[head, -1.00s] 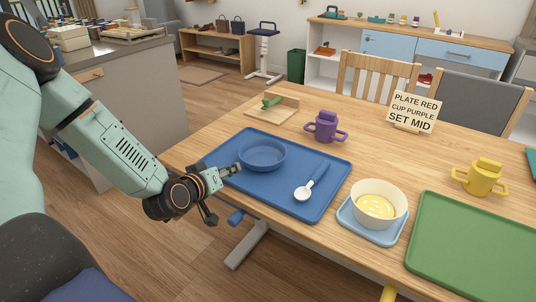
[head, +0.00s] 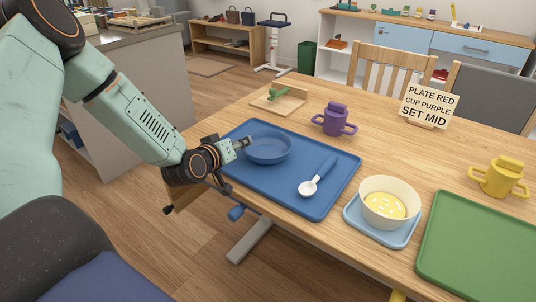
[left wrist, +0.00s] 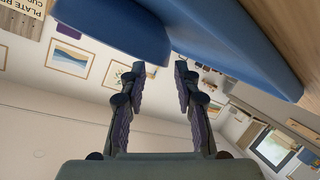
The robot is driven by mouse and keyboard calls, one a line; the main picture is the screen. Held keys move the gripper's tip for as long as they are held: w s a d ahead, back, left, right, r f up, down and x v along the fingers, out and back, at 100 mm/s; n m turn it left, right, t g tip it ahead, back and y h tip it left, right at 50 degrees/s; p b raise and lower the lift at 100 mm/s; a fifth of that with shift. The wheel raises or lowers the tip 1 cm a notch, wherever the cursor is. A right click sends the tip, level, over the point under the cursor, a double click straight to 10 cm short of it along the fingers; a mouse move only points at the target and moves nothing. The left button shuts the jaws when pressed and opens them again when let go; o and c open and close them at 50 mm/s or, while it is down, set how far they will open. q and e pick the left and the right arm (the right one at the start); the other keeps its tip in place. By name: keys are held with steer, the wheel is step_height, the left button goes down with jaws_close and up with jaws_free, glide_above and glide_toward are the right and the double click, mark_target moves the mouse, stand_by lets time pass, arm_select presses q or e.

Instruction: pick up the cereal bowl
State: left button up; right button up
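A round blue bowl (head: 268,147) sits on the left part of a blue tray (head: 315,208). A cream bowl (head: 390,196) with yellow contents stands on a light blue mat (head: 350,213) to the right; I cannot tell which bowl is the cereal bowl. My left gripper (head: 243,143) is at the blue bowl's left rim, close to it. In the left wrist view its two fingers (left wrist: 160,68) are apart, with the blue bowl (left wrist: 112,25) just beyond the tips; contact cannot be told. The blue tray (left wrist: 240,45) shows beside it. My right gripper is not in view.
A white spoon with blue handle (head: 318,177) lies on the blue tray. A purple cup (head: 335,121), a wooden stand (head: 279,100), a sign (head: 429,104), a yellow cup (head: 498,178) and a green tray (head: 480,250) are on the table.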

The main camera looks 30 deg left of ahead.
arm_select(q)
steer(key=b+x, duration=0.1)
steer(key=x, duration=0.1)
steer(key=shift+w+a+f, duration=0.15)
steer(key=shift+a+f, duration=0.05)
steer(key=shift+f, duration=0.05)
steer(key=shift+w, duration=0.4)
steer(key=shift+r, duration=0.1)
jaws_close()
